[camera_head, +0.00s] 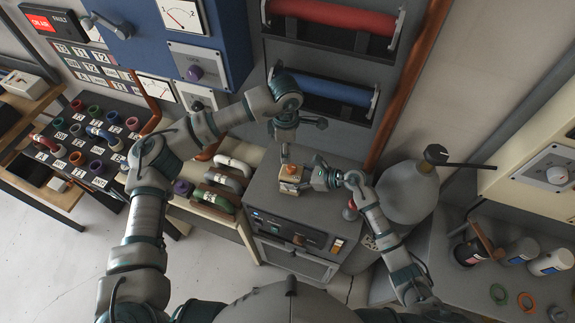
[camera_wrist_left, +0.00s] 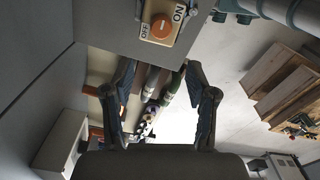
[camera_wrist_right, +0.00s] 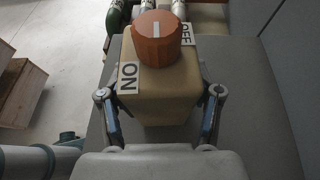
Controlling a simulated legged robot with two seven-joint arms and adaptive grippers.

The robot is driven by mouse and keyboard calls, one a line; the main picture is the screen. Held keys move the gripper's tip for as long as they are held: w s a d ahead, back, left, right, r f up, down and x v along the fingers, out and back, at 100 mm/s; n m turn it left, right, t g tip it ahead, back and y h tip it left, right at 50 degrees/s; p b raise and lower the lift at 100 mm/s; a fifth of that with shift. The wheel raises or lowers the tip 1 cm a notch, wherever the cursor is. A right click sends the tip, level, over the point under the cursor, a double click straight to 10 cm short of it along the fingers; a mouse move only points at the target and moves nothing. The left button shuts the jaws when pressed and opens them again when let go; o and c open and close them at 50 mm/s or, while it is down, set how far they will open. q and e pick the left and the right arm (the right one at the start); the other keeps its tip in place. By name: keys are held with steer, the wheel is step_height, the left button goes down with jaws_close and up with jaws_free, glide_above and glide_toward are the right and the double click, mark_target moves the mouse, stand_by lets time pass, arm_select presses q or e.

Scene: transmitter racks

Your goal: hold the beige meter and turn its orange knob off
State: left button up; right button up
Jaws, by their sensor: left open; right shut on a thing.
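The beige meter (camera_head: 289,184) stands on top of a grey cabinet, with its orange knob (camera_head: 291,169) facing up. My right gripper (camera_head: 309,184) is shut on the meter; in the right wrist view its fingers press both sides of the beige box (camera_wrist_right: 160,95). There the knob (camera_wrist_right: 157,42) shows a white line, with an ON label at left and an OFF label at right. My left gripper (camera_head: 284,152) is above the meter, pointing down, open and empty. In the left wrist view the knob (camera_wrist_left: 160,26) lies beyond the open fingertips (camera_wrist_left: 160,70), apart from them.
The grey cabinet (camera_head: 270,205) has a front panel with small controls. Tubes on a shelf (camera_head: 190,207) stand to its left, a rounded grey vessel (camera_head: 408,195) to its right. A rack with red and blue handles (camera_head: 335,92) rises behind.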

mark_target(283, 171)
steer(key=shift+a+f, duration=0.1)
steer(key=shift+a, duration=1.1)
arm_select(q)
steer(key=f, duration=0.3)
steer(key=a+f, duration=0.1)
steer(key=f, duration=0.2)
steer(key=a+f, duration=0.1)
steer(key=f, duration=0.2)
steer(key=shift+f, duration=0.15)
arm_select(e)
steer(key=shift+d, duration=0.25)
arm_select(q)
steer(key=shift+d, duration=0.6)
arm_select(e)
steer(key=shift+d, duration=0.65)
arm_select(q)
steer(key=shift+d, duration=0.1)
steer(key=c, duration=0.4)
arm_select(e)
steer(key=shift+d, duration=0.1)
arm_select(q)
steer(key=shift+a, duration=0.3)
jaws_close()
arm_select(e)
steer(key=shift+a, duration=0.25)
arm_select(q)
steer(key=shift+a, duration=0.45)
arm_select(e)
steer(key=shift+a, duration=0.5)
